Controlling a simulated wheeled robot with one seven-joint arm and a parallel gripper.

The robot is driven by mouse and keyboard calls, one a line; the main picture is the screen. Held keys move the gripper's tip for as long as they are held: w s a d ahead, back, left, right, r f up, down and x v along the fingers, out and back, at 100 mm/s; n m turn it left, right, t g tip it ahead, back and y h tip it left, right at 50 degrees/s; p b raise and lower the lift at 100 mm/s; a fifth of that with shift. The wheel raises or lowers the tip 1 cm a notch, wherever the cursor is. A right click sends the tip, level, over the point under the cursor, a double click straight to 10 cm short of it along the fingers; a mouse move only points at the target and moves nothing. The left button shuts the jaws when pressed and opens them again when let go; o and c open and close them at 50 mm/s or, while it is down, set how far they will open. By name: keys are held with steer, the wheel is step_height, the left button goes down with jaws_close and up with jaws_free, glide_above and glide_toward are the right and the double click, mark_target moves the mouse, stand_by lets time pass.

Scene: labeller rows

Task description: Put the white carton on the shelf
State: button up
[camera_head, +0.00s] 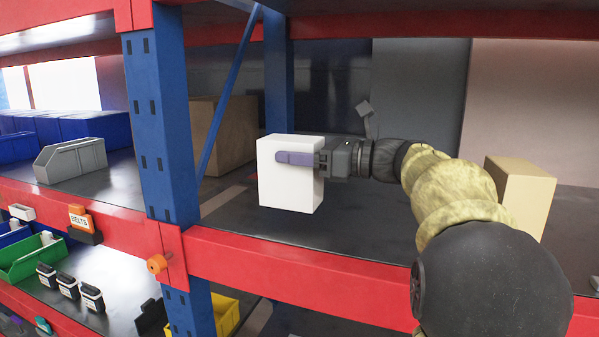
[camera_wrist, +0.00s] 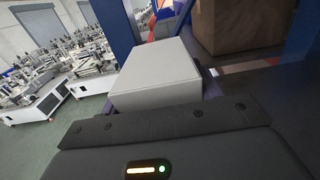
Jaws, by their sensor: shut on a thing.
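The white carton (camera_head: 285,190) is upright between the fingers of my gripper (camera_head: 297,158), just behind the red front beam of the shelf (camera_head: 350,239). One purple finger lies along the carton's near face; the other finger is mostly hidden by the carton. The carton's lower edge appears at or close above the dark shelf deck; I cannot tell if it touches. In the wrist view the carton (camera_wrist: 155,72) fills the space ahead of my gripper.
A blue upright (camera_head: 160,120) stands left of the carton, with a diagonal brace behind it. A brown box (camera_head: 222,135) stands deeper left, and a tan box (camera_head: 522,195) to the right. Grey and blue bins are on the left bay. Bare deck lies around the carton.

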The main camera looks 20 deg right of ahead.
mark_target(300, 172)
steer(key=shift+f+p, duration=0.4)
steer(key=shift+f, duration=1.5)
steer(key=shift+f, duration=0.15)
steer(key=o, duration=1.2)
steer(key=shift+b+v, duration=1.65)
steer(key=shift+v, duration=2.1)
